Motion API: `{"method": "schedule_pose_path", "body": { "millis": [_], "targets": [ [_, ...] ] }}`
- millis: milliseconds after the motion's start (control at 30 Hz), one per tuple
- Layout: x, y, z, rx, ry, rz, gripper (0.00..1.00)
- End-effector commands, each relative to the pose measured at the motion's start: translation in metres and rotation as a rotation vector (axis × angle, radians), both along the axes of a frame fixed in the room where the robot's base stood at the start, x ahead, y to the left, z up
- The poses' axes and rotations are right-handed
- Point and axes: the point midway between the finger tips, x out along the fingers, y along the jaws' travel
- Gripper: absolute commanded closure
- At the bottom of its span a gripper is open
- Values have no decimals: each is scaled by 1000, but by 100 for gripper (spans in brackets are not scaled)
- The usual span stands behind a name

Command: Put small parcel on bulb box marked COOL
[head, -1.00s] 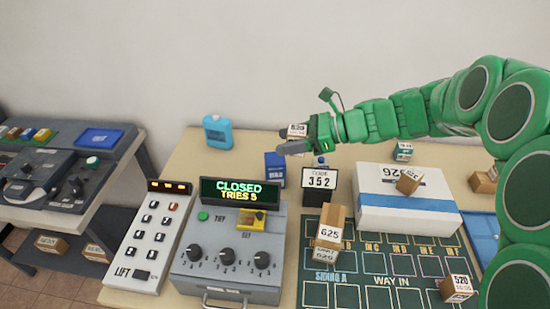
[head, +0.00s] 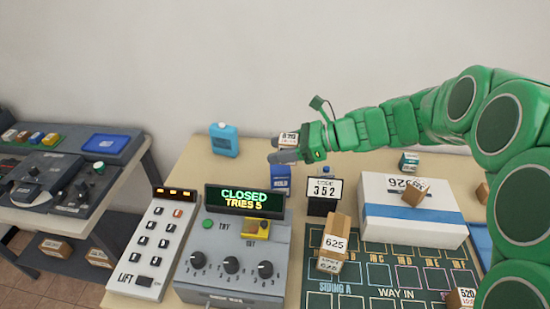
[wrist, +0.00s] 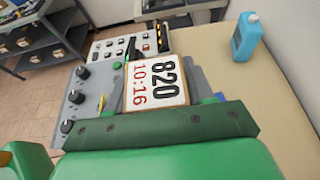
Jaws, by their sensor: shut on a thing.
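My gripper (head: 284,149) is shut on a small parcel (head: 288,139) with a white label. I cannot tell which box is marked COOL. The parcel is held in the air, apart from the blue box.
A blue bottle (head: 224,141) stands behind left. A white carton (head: 410,222) and parcel 625 (head: 335,238) are to the right.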

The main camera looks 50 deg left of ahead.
Motion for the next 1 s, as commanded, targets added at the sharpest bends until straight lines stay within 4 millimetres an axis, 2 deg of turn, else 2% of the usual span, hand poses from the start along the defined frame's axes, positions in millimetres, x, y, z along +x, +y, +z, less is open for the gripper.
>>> {"method": "schedule_pose_path", "body": {
  "millis": [333, 700, 1000],
  "targets": [
    [18, 36, -19, 0, 1, 1, 81],
    [32, 62, -56, -1, 1, 1, 81],
    [38, 73, -70, 1, 1, 0, 81]
  ]
}}
